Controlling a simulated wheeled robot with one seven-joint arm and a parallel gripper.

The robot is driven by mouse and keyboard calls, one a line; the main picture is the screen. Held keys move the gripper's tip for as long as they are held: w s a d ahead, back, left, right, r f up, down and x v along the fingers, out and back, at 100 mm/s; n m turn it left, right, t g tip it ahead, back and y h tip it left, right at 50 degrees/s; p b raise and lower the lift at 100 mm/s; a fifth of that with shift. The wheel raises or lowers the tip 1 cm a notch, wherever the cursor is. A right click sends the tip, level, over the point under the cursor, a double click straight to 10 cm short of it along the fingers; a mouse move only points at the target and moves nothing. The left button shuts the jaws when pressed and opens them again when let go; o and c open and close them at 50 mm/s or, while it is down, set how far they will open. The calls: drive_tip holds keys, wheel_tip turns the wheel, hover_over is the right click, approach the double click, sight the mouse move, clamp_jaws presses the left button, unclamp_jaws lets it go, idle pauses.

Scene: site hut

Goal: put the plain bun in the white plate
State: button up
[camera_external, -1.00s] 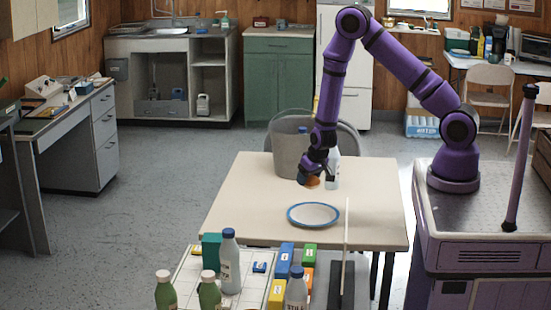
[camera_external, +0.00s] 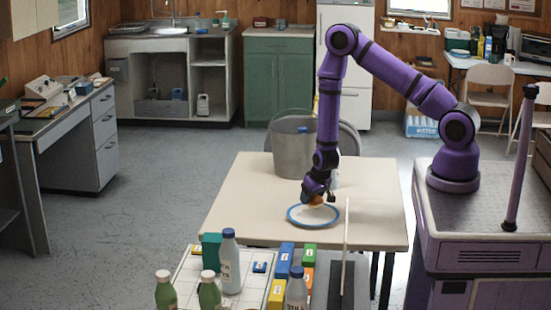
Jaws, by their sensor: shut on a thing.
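The white plate (camera_external: 312,217) with a blue rim lies on the cream table, near its front edge. My gripper (camera_external: 317,201) points down over the back part of the plate. It is shut on the orange-brown plain bun (camera_external: 315,203), which is mostly hidden by the fingers. The bun is low over the plate; I cannot tell whether it touches the plate.
A grey bucket (camera_external: 291,150) stands on the table (camera_external: 250,190) behind the plate. A bottle behind my arm is mostly hidden. In front is a rack (camera_external: 187,268) with bottles and coloured boxes, beside a thin upright panel (camera_external: 345,245). The table's left side is clear.

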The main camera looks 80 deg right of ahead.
drive_tip(key=shift+f, duration=0.55)
drive_tip(key=o, duration=0.9)
